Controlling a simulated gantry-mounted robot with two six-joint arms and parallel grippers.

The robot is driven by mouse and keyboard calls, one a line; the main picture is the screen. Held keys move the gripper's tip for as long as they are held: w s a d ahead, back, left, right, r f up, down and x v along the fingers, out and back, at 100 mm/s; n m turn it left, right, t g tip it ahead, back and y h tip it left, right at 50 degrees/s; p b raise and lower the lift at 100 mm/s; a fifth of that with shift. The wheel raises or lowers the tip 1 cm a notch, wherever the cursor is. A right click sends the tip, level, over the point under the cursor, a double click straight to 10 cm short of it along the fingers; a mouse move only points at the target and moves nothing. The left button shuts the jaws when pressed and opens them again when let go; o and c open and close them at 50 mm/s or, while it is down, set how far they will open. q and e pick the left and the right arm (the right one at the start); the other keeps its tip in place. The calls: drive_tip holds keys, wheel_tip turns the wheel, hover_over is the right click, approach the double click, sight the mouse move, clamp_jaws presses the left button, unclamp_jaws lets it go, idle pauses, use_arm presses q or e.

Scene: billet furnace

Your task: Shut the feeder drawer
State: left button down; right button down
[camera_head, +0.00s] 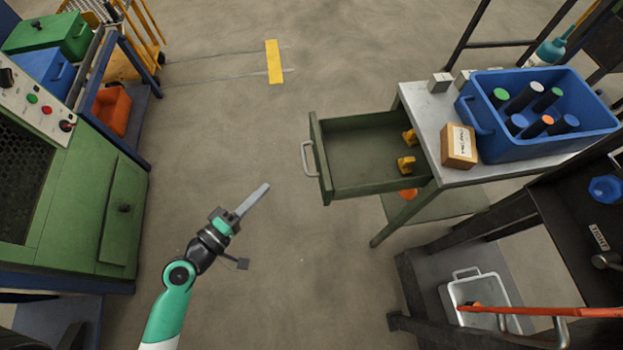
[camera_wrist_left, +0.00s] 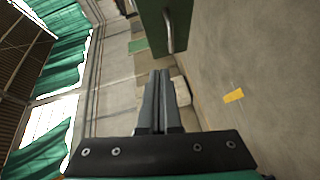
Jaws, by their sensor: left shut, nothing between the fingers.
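The feeder drawer (camera_head: 365,155) is green and stands pulled out to the left from a grey-topped table. Its silver handle (camera_head: 309,159) is on the left-facing front. Yellow pieces (camera_head: 406,164) lie inside at its right end. My left gripper (camera_head: 262,190) is shut and empty, left of the drawer front and a little nearer the camera, apart from the handle. In the left wrist view the shut fingers (camera_wrist_left: 160,82) point toward a green panel with a handle (camera_wrist_left: 170,30), which looks like the drawer front. My right gripper is not in view.
On the tabletop (camera_head: 425,105) stand a blue crate (camera_head: 480,138) of bottles and a cardboard box (camera_head: 459,147). A dark bench with a metal bin (camera_head: 478,290) is at lower right. A green machine (camera_head: 122,205) is at left. The floor between is clear.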

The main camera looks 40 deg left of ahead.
use_arm(q)
drive_tip(key=w+f+y+p, duration=0.1)
drive_tip(key=w+f+p, duration=0.1)
drive_tip(key=w, duration=0.9)
drive_tip(key=shift+w+a+f+n, duration=0.3)
drive_tip(key=shift+f+n, duration=0.1)
drive_tip(key=shift+f, duration=0.4)
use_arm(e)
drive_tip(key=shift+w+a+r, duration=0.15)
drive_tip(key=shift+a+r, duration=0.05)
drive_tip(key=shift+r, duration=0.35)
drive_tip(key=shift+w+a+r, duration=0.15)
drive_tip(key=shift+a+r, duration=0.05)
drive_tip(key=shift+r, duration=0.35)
